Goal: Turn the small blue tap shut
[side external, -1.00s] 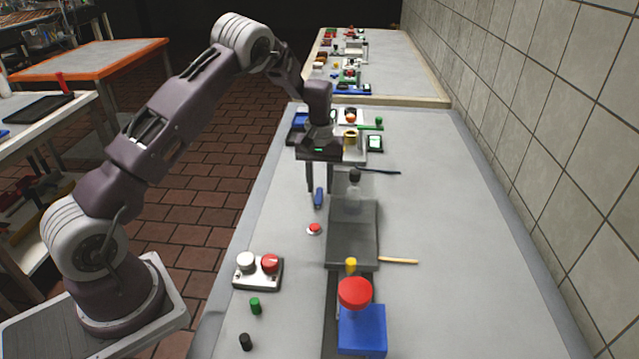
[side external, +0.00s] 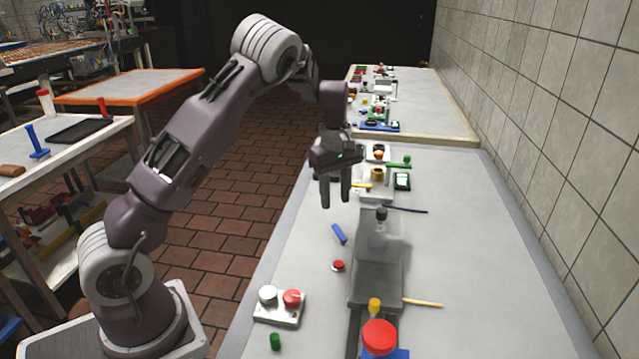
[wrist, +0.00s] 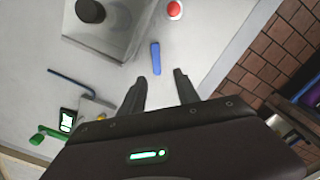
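The small blue tap (side external: 339,234) shows as a short blue bar on the grey bench, slanted in the side view, behind a red button. It also shows in the wrist view (wrist: 156,58), just beyond my fingertips. No pipe or valve body can be made out under it. My gripper (side external: 335,204) hangs above the bench, fingers pointing down, apart from the blue bar. In the wrist view my gripper (wrist: 159,78) has its two fingers spread with nothing between them.
The red button (side external: 338,265) is close in front of the blue bar. A grey slab (side external: 376,285) with a clear, black-topped object (side external: 381,228) stands to the right. A box with white and red knobs (side external: 280,308) is nearer the camera. The bench's right side is mostly clear.

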